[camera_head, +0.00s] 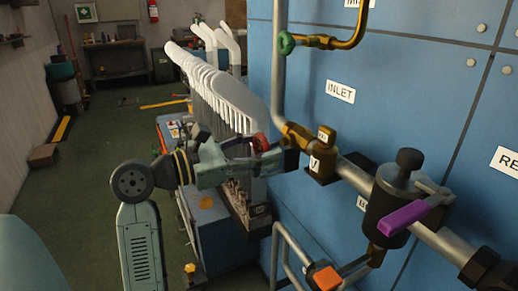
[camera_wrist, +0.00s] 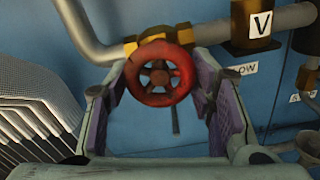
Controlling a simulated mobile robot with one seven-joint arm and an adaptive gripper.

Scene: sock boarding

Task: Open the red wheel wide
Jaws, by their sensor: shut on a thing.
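The red wheel (camera_wrist: 160,78) is a small round handwheel with spokes, on a brass valve at a grey pipe. It sits between the two purple-padded fingers of my gripper (camera_wrist: 162,88) in the wrist view, near the tips. My gripper is shut on it. In the head view my gripper (camera_head: 266,153) reaches in from the left, and only part of the red wheel (camera_head: 260,142) shows above the fingers. The wheel's turned position cannot be told.
Right of the wheel are a brass fitting marked V (camera_head: 321,160) and a black valve with a purple lever (camera_head: 410,215). A green knob (camera_head: 286,43) is above, an orange handle (camera_head: 327,278) below. White sock forms (camera_head: 215,90) stand behind my gripper. The floor at left is open.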

